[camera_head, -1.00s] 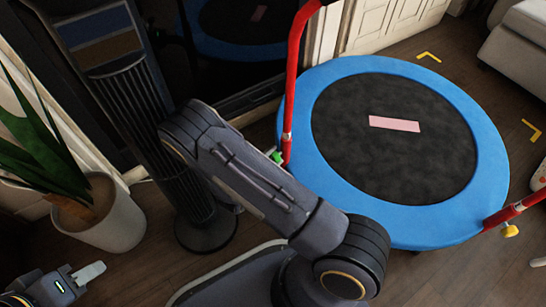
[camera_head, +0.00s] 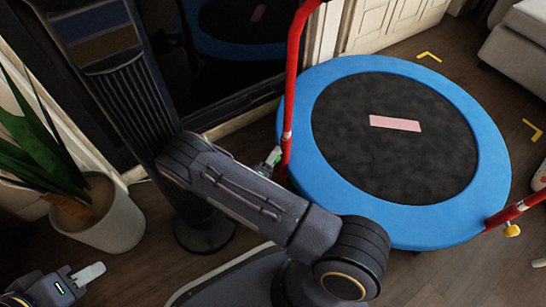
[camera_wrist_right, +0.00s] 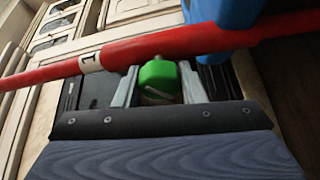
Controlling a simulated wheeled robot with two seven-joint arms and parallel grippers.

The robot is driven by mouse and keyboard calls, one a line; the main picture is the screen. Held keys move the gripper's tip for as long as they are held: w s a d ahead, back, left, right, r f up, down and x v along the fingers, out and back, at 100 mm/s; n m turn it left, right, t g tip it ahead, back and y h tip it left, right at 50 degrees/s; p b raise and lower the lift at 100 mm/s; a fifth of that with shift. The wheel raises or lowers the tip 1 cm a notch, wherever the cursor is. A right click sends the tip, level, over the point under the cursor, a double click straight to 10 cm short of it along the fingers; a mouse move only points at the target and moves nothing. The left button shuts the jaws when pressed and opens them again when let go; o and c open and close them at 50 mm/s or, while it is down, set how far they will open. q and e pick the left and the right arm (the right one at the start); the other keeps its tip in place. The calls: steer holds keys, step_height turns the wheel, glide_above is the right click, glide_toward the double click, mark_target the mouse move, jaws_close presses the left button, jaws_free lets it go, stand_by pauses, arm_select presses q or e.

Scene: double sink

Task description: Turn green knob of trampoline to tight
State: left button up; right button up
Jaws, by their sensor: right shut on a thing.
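The trampoline (camera_head: 480,160) has a blue padded rim, a black mat and a red tubular handle frame (camera_head: 290,95). My right gripper (camera_wrist_right: 160,86) is shut on the green knob, one pale finger on each side. In the head view my right gripper (camera_head: 272,158) is at the left leg of the frame, and my arm partly hides this spot. My left gripper (camera_head: 88,273) is low at the left, away from the trampoline; its finger gap is unclear.
A yellow knob (camera_head: 512,230) is on the frame's right leg. A potted plant (camera_head: 105,220) and a dark tower-shaped appliance (camera_head: 125,100) stand at the left. A grey sofa (camera_head: 520,50) is at the upper right.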

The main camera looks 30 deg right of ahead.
steer(key=m+h, duration=0.1)
steer(key=m, duration=0.3)
steer(key=shift+w+h, duration=0.1)
steer(key=shift+h, duration=0.2)
steer(key=shift+m+g+h, duration=0.3)
steer(key=shift+m+h, duration=0.5)
steer(key=shift+m, duration=1.2)
steer(key=o, duration=1)
steer(key=shift+a, duration=0.1)
steer(key=p+v, duration=0.1)
steer(key=v, duration=0.6)
steer(key=shift+a+p, duration=0.3)
steer(key=shift+p, duration=0.05)
steer(key=shift+s+f, duration=0.15)
steer(key=shift+s, duration=0.15)
